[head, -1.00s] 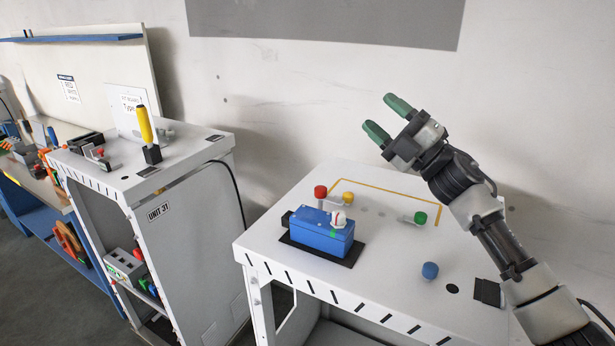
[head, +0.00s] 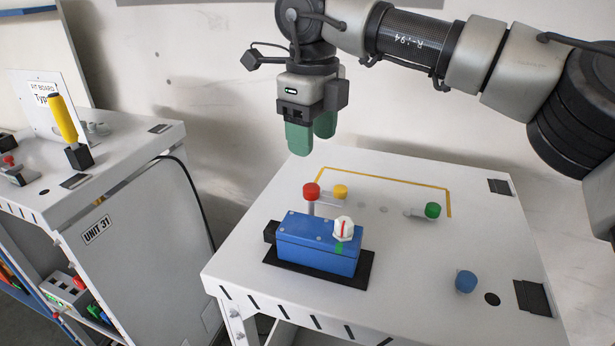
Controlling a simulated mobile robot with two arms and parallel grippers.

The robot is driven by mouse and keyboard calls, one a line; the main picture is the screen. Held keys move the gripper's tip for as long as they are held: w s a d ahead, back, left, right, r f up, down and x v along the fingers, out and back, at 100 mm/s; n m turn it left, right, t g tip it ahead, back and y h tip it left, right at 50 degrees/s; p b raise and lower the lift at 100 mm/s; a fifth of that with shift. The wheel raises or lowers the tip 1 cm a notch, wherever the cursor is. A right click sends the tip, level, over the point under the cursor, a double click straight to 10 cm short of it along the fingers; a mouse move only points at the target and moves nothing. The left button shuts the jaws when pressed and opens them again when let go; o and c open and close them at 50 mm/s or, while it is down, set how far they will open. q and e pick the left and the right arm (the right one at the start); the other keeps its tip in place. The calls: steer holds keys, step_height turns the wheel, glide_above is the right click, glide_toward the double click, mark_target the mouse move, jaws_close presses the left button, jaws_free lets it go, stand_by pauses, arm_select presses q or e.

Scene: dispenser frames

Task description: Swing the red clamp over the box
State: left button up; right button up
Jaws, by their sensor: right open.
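The red clamp (head: 311,191) shows as a red knob on a grey post, close behind the box's left half. Its arm cannot be made out clearly. The blue box (head: 300,248) sits on a black pad on the white table and carries a white dial (head: 344,228) with a red mark. My right gripper (head: 313,143) points down with green fingers, open and empty, above and behind the red clamp and apart from it. My left gripper is out of view.
A yellow knob (head: 340,191) stands right of the red one. A green-knobbed clamp (head: 432,210) and a blue knob (head: 466,281) are further right on the white table (head: 410,270). A cabinet with a yellow-handled lever (head: 63,120) stands at the left.

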mark_target(312, 186)
steer(key=f, duration=0.2)
steer(key=f+p, duration=0.1)
steer(key=f, duration=0.2)
steer(key=f+p, duration=0.1)
steer(key=f, duration=0.1)
steer(key=shift+w+a+f, duration=0.1)
steer(key=shift+w+f, duration=0.15)
steer(key=shift+f, duration=0.05)
steer(key=shift+s+f, duration=0.15)
steer(key=shift+f, duration=0.55)
steer(key=c, duration=0.9)
